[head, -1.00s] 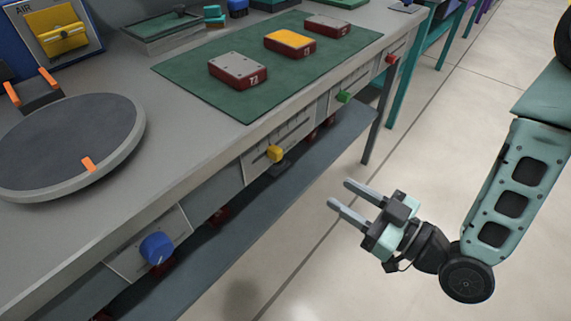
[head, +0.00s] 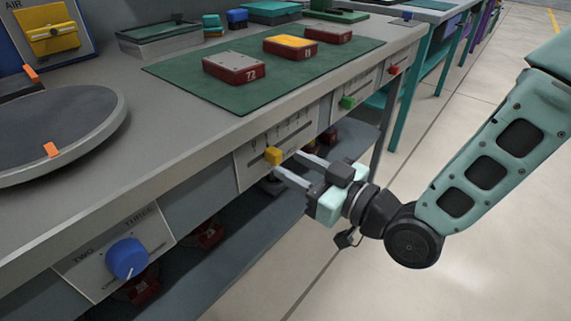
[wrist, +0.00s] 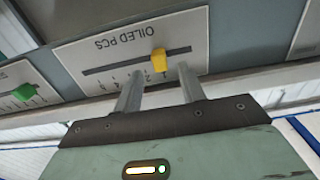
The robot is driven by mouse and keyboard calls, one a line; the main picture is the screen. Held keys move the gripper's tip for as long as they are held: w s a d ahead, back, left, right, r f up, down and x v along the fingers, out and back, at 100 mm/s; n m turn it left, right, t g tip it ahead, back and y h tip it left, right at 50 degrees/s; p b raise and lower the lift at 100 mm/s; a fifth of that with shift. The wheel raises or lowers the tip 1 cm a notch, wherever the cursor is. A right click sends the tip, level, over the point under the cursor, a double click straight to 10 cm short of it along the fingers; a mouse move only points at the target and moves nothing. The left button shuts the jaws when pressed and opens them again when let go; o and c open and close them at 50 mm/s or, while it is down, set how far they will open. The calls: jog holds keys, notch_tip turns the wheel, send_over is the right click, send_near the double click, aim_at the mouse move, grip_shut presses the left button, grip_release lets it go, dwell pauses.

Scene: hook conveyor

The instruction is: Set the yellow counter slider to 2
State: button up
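The yellow slider knob (head: 273,155) sits in the slot of a pale panel (head: 247,176) on the bench's front face, in the left part of the slot. In the wrist view the knob (wrist: 158,61) stands right of the slot's middle, on a panel lettered "OILED PCS" (wrist: 115,45). The scale figures are too small to read surely. My gripper (head: 286,161) is open and empty, close in front of the panel. In the wrist view its fingertips (wrist: 159,71) are on either side of the knob's line, with the knob just beyond them. Contact cannot be told.
A green knob (head: 348,102) and a red knob (head: 393,69) are farther right on the bench front. A blue dial (head: 127,259) is at lower left. Above are a green mat (head: 190,84) with labelled blocks and a round turntable (head: 60,115). Open floor lies right.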

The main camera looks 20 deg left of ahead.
aim_at(279, 159)
jog(key=shift+x, duration=1.5)
grip_shut()
jog(key=shift+w+d, duration=0.3)
jog(key=shift+w, duration=0.4)
jog(key=shift+w+d, duration=0.35)
jog(key=shift+w, duration=0.4)
grip_release()
